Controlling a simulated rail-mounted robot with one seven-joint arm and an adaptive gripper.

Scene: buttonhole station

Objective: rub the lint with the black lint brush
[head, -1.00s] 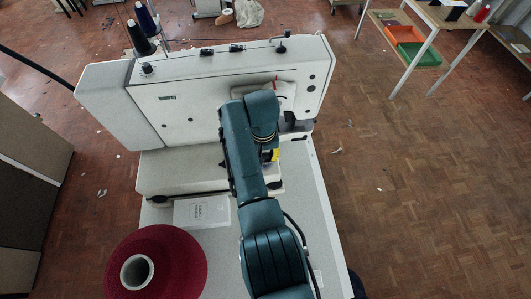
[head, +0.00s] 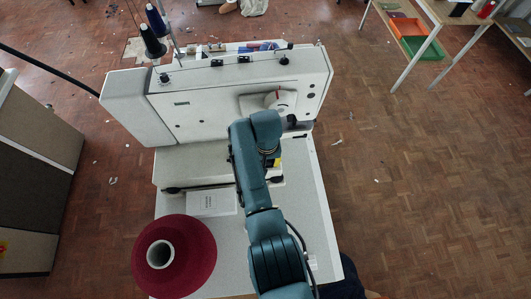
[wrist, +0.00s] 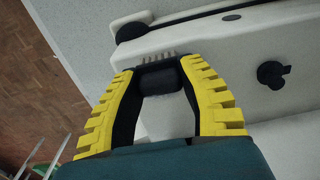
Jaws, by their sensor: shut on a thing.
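My gripper (wrist: 158,78) has yellow ribbed fingers with black inner sides. In the wrist view it is shut on the black lint brush (wrist: 160,76), a dark block between the fingertips with pale bristles at its far side. The brush is over or near the pale machine surface and grey table; I cannot tell whether it touches. I cannot make out the lint in either view. In the head view my arm hides the brush and most of the gripper; only a bit of yellow shows beside the arm.
The white sewing machine (head: 205,108) stands on the grey table (head: 312,215). A dark red thread cone (head: 200,235) and a white booklet (head: 211,203) are at the front left. A black knob (wrist: 272,74) sticks out of the machine at right in the wrist view. Open floor lies right.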

